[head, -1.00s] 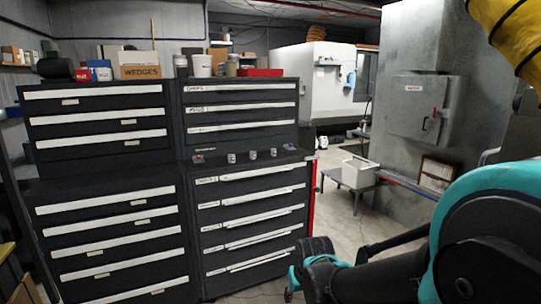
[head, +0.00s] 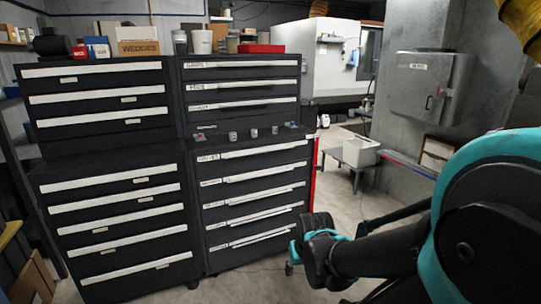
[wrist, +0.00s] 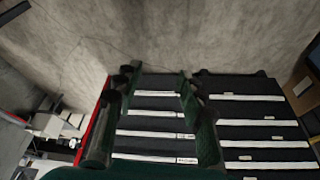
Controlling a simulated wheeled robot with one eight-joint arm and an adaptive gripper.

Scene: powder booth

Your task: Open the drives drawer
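The right cabinet (head: 190,180) is dark, with a white label strip on each drawer. All look shut. The labels are too small to read surely, so I cannot tell which is the drives drawer. In the wrist view, my gripper (wrist: 155,88) has two dark fingers spread apart with nothing between them. The drawer fronts (wrist: 150,117) show beyond and between the fingers.
A left cabinet (head: 42,150) with shut drawers adjoins. Small cups (head: 233,137) stand on the right cabinet's ledge. A wedges box (head: 137,40), jars and a red tray (head: 262,48) stand on top. A white bin (head: 361,151) on a stand is right. Floor in front is clear.

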